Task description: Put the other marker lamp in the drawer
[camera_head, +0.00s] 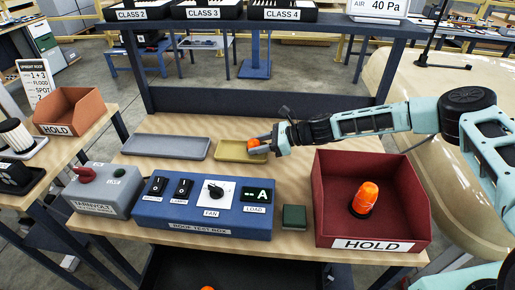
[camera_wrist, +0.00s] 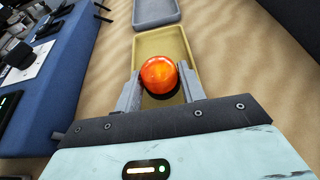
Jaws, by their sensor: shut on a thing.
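My gripper (camera_head: 258,149) is shut on an orange marker lamp (camera_head: 253,143) with a dark base, over the yellow tray (camera_head: 229,151). In the wrist view the lamp (camera_wrist: 159,74) sits between the two fingers, over the yellow tray (camera_wrist: 164,43); I cannot tell whether it touches the tray. A second orange marker lamp (camera_head: 365,198) stands in the red HOLD bin (camera_head: 330,190) at the right. Below the bench front is a dark open space (camera_head: 240,268) that looks like the drawer. A bit of something orange (camera_head: 207,288) shows there at the picture's bottom edge.
The blue roof test box (camera_head: 205,217) and grey Tarnvolt box (camera_head: 103,190) line the bench front. A small green block (camera_head: 294,217) lies left of the HOLD bin. A grey tray (camera_head: 166,146) lies left of the yellow one. A raised shelf (camera_head: 220,25) spans the back.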

